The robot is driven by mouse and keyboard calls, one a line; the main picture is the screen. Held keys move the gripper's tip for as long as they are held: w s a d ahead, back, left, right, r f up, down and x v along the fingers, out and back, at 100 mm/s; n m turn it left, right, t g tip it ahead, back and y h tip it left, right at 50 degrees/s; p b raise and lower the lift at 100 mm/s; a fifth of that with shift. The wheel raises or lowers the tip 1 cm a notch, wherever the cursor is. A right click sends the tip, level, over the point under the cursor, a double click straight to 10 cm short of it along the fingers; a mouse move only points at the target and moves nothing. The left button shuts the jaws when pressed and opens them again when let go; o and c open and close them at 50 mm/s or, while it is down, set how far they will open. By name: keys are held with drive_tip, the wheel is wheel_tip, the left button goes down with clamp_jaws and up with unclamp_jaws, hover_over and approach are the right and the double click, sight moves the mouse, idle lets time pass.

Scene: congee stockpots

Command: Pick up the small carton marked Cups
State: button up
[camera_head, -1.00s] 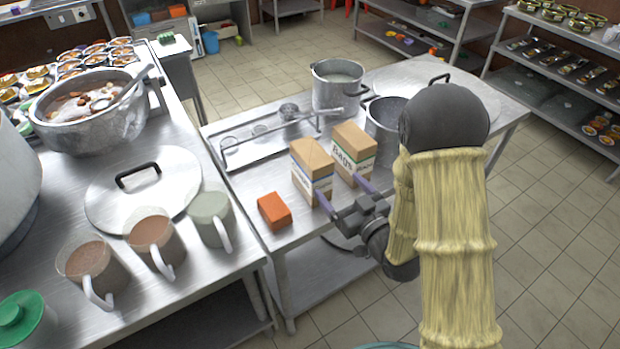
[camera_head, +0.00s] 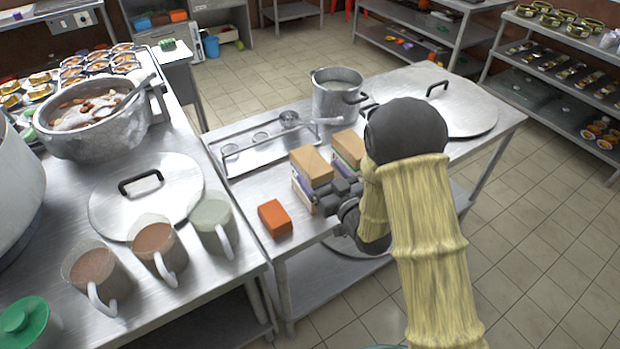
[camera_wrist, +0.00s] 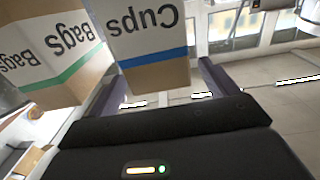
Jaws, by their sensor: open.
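The small carton marked Cups (camera_head: 311,163) is a brown box with a white label and a blue stripe. It stands upright on the steel table, and my gripper hides much of its near side in the head view. In the wrist view the Cups carton (camera_wrist: 148,40) appears upside down, between the two purple fingers. My gripper (camera_head: 319,187) is at the carton, level with its lower part, one finger on either side. The fingers (camera_wrist: 155,88) are open; I cannot tell whether they touch it.
A carton marked Bags (camera_wrist: 45,50), with a green stripe, stands close beside Cups; its top shows in the head view (camera_head: 349,148). An orange block (camera_head: 274,218) lies to the left. Behind are a metal tray (camera_head: 240,160) and a pot (camera_head: 335,98).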

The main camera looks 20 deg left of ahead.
sight(314, 163)
drive_tip(key=x, duration=0.4)
drive_tip(key=shift+p, duration=0.4)
drive_tip(key=c, duration=1.6)
drive_tip(key=shift+r, duration=0.1)
wheel_tip(314, 163, up, 10)
drive_tip(key=shift+f, duration=0.1)
